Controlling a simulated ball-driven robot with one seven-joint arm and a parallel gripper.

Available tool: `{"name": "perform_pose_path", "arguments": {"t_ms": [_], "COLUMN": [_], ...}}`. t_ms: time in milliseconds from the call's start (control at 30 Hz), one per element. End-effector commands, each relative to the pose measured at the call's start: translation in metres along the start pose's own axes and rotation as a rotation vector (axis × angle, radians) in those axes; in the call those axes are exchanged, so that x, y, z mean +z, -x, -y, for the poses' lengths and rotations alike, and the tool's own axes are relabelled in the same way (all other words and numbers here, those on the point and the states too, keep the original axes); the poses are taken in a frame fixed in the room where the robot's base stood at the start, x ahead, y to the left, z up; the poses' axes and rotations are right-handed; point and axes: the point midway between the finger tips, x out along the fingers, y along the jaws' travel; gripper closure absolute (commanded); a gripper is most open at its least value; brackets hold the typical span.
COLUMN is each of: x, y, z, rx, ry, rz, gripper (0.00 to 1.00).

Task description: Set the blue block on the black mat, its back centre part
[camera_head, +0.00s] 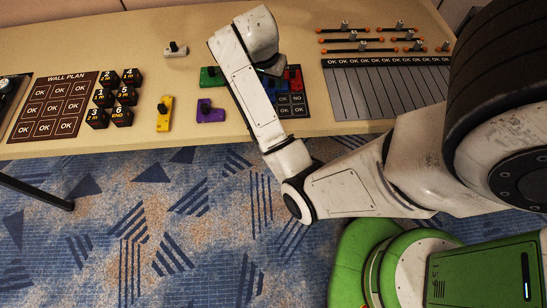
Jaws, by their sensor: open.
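The blue block (279,86) is only partly visible behind my forearm. It is at the back of the black mat (291,117), left of the red block (293,74). I cannot tell whether it rests flat on the mat's back centre part. The mat's visible front cells read OK and NO, and its left side is hidden by my arm.
A green block (211,77), purple block (210,112), yellow block (164,114) and grey block (175,50) stand left of the mat. A wall plan board (53,106) and several black cubes (122,116) lie farther left. A striped OK panel (385,92) and orange-ended rods (357,40) lie right.

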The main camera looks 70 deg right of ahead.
Motion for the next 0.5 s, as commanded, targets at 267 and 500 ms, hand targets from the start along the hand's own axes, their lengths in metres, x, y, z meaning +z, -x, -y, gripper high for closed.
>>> {"name": "perform_pose_path", "arguments": {"t_ms": [267,500], "x": [0.121,0.226], "y": [-0.012,-0.006], "z": [-0.033,-0.083], "rx": [-0.097,-0.231], "ry": [0.817,1.374], "rz": [0.016,0.117], "gripper": [0.49,0.49]}}
